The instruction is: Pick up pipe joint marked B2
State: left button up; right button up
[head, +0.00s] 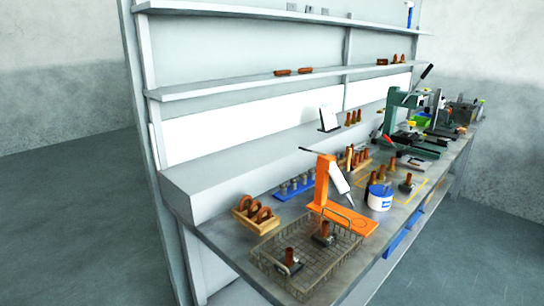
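Several copper pipe joints show on the workbench. Two with dark square bases, a left one (289,259) and a right one (324,234), stand upright in the wire mesh basket (318,272) at the near end. Another joint (406,183) stands farther along the bench, right of the white tub. I cannot read any B2 marking at this size, so I cannot tell which joint is B2. Neither of my grippers is in view.
An orange press stand (322,185) rises behind the basket. A wooden rack (257,216) holds copper rings, next to a blue rack (293,188). A white and blue tub (380,197) stands at the right. Green machines (390,110) fill the far end. Floor at left is clear.

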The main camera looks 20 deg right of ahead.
aim_at(372, 181)
jog(key=z, duration=1.35)
jog(key=i+l, duration=0.25)
jog(key=i+l+u, duration=0.1)
jog(key=i+l, duration=0.15)
jog(key=l, duration=0.2)
jog(key=i+l+u, duration=0.1)
jog(key=i+l, duration=0.15)
jog(key=l, duration=0.15)
jog(key=i+l, duration=0.25)
jog(key=l, duration=0.15)
